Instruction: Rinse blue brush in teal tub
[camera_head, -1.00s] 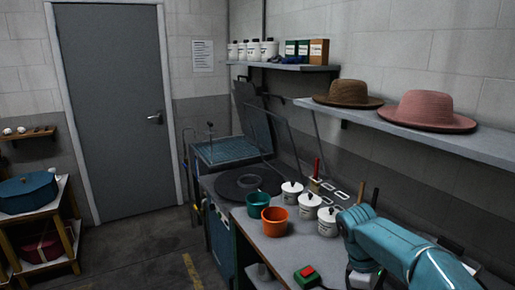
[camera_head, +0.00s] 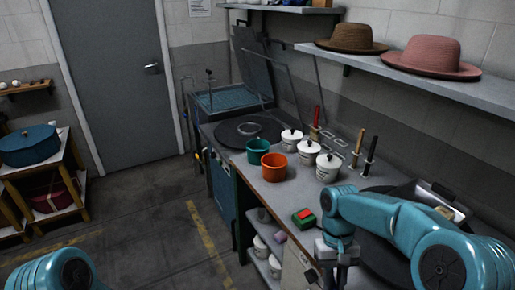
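The teal tub (camera_head: 257,150) stands on the workbench, touching or very close to an orange tub (camera_head: 274,167). Several upright brushes stand along the wall side: one with a red handle (camera_head: 315,123), one brown (camera_head: 358,147) and one dark with a pale band (camera_head: 369,156). I cannot make out a blue brush. My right gripper (camera_head: 338,262) hangs at the front edge of the bench, right of the red-and-green button box; its fingers are too small and dark to tell if they are open. My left arm shows only at the bottom left, with its gripper out of view.
White lidded pots (camera_head: 308,151) stand between the tubs and the brushes. A red-and-green button box (camera_head: 304,217) sits at the front edge. A round dark plate (camera_head: 247,131) lies behind the tubs. Hats (camera_head: 431,54) rest on the wall shelf (camera_head: 455,87) above.

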